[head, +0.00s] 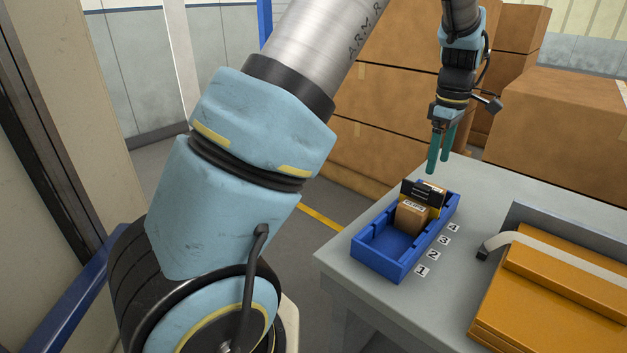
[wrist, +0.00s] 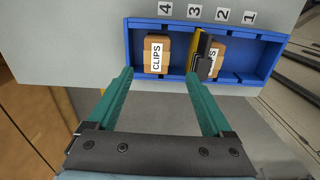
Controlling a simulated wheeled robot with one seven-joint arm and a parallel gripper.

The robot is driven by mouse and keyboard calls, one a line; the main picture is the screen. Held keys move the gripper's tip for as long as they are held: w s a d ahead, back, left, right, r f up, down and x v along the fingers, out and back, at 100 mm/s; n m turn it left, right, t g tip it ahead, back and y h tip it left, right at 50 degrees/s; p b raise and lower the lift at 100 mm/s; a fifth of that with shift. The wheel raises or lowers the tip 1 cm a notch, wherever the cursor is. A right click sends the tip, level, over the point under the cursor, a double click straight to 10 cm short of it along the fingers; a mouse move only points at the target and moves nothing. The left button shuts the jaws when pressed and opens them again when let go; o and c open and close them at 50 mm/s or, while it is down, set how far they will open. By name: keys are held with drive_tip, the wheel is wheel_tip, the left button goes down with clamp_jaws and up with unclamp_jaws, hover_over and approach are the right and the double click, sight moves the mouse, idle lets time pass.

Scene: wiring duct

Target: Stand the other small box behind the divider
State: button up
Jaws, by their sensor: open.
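A blue tray (head: 385,262) with places numbered 1 to 4 stands on the grey table. A black-and-yellow divider (head: 424,192) stands upright across it, near 3; it also shows in the wrist view (wrist: 201,55). One small brown box (head: 410,216) is in front of the divider, towards 2; the divider partly hides it in the wrist view (wrist: 213,56). The other small brown box (wrist: 156,42), labelled CLIPS, is behind the divider, near 4, apart from it and mostly hidden in the head view. My gripper (head: 438,160) is open and empty, above the tray's far end.
An orange case (head: 545,300) with a pale strap lies on the table, right of the tray. Large cardboard boxes (head: 555,120) stand behind the table. The tray's place 1 end is empty, and the table strip with number labels is clear.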

drive_tip(key=s+a+m, duration=0.1)
drive_tip(key=a+m, duration=0.4)
drive_tip(key=a, duration=1.8)
drive_tip(key=s+a+f+m+t, duration=0.1)
drive_tip(key=s+a+m, duration=0.4)
drive_tip(key=s+a, duration=0.5)
drive_tip(key=shift+s+a+t, duration=0.15)
drive_tip(key=shift+a+t, duration=0.15)
drive_tip(key=shift+a, duration=0.85)
drive_tip(key=shift+f, duration=0.1)
